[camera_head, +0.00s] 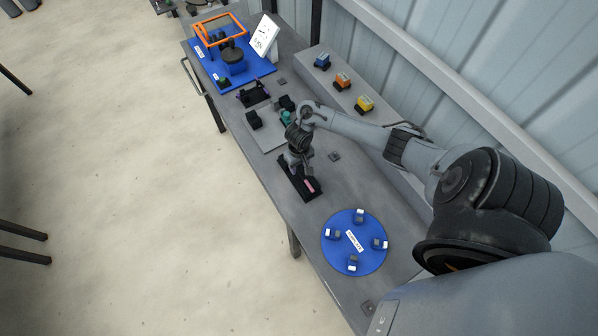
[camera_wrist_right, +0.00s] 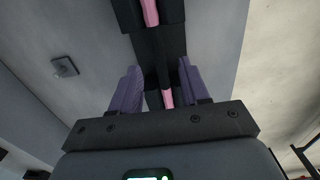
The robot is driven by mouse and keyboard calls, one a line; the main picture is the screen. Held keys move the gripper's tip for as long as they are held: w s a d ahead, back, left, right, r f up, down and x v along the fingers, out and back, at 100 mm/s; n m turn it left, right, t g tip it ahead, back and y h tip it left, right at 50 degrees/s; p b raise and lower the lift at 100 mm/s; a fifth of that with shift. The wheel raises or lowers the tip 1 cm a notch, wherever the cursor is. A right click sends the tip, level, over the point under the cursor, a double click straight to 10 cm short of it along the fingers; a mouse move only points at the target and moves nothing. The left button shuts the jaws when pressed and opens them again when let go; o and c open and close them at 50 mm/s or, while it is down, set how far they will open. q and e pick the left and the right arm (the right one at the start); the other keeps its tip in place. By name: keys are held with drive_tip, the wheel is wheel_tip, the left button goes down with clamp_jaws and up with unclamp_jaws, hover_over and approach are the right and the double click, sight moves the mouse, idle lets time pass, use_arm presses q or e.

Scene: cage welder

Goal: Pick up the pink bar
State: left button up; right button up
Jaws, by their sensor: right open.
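The pink bar (camera_head: 310,185) lies in a long black holder (camera_head: 300,183) on the grey workbench; only its near end shows clearly in the head view. In the right wrist view, two stretches of the pink bar (camera_wrist_right: 151,12) show, with a black part of the holder between them. My right gripper (camera_head: 292,168) is over the far part of the holder. In the wrist view, the right gripper (camera_wrist_right: 160,85) is open, its two purple-grey fingers on either side of the bar's line, with nothing visibly gripped. Whether the fingers touch the bar is unclear. My left gripper is not in view.
A blue round plate (camera_head: 331,257) with several small blocks is near the holder. Farther away are a blue board (camera_head: 207,75) with an orange frame (camera_head: 201,30) and black fixtures (camera_head: 253,96). Blue, orange and yellow items (camera_head: 364,103) line the ledge by the wall.

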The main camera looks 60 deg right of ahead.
sight(299, 172)
drive_tip(key=shift+f, duration=1.15)
drive_tip(key=shift+c, duration=0.4)
clamp_jaws()
